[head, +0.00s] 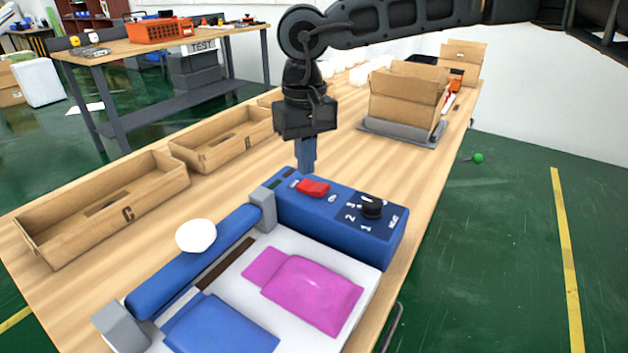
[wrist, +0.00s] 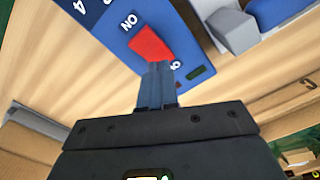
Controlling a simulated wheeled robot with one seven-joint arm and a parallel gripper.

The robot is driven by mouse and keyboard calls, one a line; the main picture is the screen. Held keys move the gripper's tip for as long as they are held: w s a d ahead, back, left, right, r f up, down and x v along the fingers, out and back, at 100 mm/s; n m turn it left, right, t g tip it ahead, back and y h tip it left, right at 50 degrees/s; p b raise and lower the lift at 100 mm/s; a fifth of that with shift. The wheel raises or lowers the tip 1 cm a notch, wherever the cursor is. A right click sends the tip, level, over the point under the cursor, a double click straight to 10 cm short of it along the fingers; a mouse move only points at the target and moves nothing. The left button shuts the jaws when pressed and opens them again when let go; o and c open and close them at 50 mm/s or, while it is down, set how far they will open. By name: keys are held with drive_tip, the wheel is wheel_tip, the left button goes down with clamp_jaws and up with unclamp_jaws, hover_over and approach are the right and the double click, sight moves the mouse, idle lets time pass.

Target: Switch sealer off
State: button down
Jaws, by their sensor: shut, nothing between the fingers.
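The sealer (head: 335,238) is a blue box with a blue sealing bar and a white bed, standing on the wooden table. Its red rocker switch (head: 313,188) is on the top face near the back; the switch also shows in the wrist view (wrist: 150,44), with ON printed at one end. A black knob (head: 371,206) sits to its right in the head view. My gripper (head: 306,165) points down just behind the switch, fingers together and empty. In the wrist view its fingertips (wrist: 160,68) overlap the switch's lower end; I cannot tell whether they touch it.
Pink (head: 310,290) and blue (head: 220,325) pouches lie on the sealer's white bed. A white round object (head: 196,235) is by the bar. Cardboard trays (head: 75,230) stand at left; an open cardboard box (head: 405,98) stands behind right. Bare table lies behind the sealer.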

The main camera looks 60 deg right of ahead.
sight(307, 184)
wheel_tip(307, 184, up, 5)
drive_tip(key=shift+f+p, duration=0.1)
drive_tip(key=shift+p, duration=0.95)
drive_tip(key=shift+s, duration=0.1)
